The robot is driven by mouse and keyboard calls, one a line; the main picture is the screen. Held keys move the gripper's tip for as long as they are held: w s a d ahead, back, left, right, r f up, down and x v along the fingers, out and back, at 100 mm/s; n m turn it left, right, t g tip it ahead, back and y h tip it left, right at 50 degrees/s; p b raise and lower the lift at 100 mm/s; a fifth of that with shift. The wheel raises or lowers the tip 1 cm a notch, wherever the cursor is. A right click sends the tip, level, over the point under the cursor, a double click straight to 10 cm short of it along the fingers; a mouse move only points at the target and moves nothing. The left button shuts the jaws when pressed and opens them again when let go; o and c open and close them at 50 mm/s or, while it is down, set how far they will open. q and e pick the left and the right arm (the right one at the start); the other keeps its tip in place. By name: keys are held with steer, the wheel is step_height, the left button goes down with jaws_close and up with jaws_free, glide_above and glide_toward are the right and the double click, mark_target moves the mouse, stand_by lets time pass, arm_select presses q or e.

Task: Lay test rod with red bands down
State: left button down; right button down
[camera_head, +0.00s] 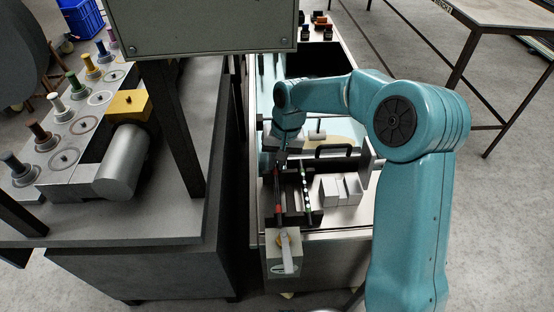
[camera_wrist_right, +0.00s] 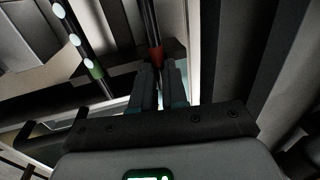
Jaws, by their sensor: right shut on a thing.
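The test rod with red bands (camera_head: 278,196) is a thin dark rod over the dark slotted holder (camera_head: 296,217) on the bench at the centre. My right gripper (camera_head: 281,160) points down at the rod's far part and is shut on it. In the right wrist view the rod (camera_wrist_right: 149,25) runs up from between the fingers (camera_wrist_right: 158,84), with a red band just beyond the fingertips. Whether the rod touches the holder is unclear. My left gripper is not in view.
A second dark rod with white spots and a green band (camera_head: 306,190) lies just right of the red-banded one. Pale blocks (camera_head: 341,190) stand right of the holder. A grey box with a lever (camera_head: 284,255) is at the bench's front. A black handle (camera_head: 337,150) is behind.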

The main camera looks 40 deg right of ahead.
steer(key=shift+s+a+f, duration=0.1)
steer(key=shift+s+f, duration=0.15)
steer(key=shift+f, duration=0.2)
steer(key=c, duration=1.1)
jaws_free()
steer(key=r+p, duration=0.1)
steer(key=r, duration=0.4)
steer(key=d+r+p, duration=0.1)
steer(key=r, duration=0.5)
steer(key=s+d+r+p, duration=0.1)
steer(key=r, duration=0.5)
steer(key=shift+d, duration=0.15)
steer(key=shift+s, duration=0.15)
